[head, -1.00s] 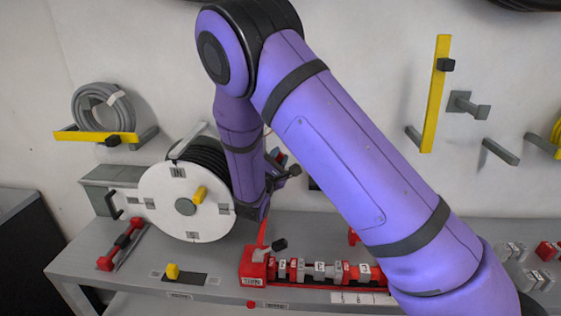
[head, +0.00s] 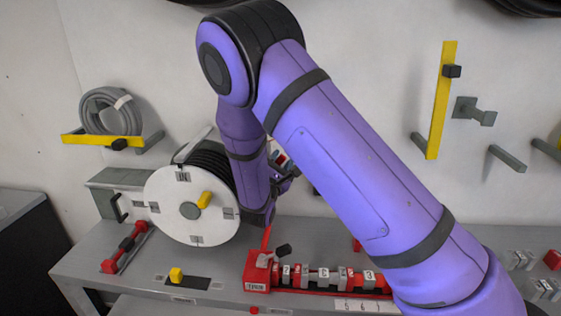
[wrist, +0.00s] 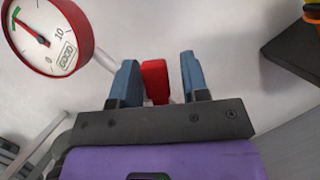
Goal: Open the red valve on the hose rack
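In the wrist view my gripper (wrist: 158,78) has its two blue fingers apart. A red block-like piece (wrist: 156,82), which looks like the red valve's handle, stands between them. It is close to the left finger, with a visible gap to the right finger. I cannot tell whether it touches the left finger. In the head view my gripper (head: 281,166) is mostly hidden behind my purple arm, just right of the hose reel, with a bit of red by the fingers. The valve's body and pipe are hidden there.
A gauge with a red rim (wrist: 47,35) is left of my gripper in the wrist view. The white-faced hose reel (head: 190,207) stands on the grey bench beside my forearm. A red manifold (head: 258,272) with numbered blocks lies below. A coiled grey hose (head: 107,112) hangs on the wall.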

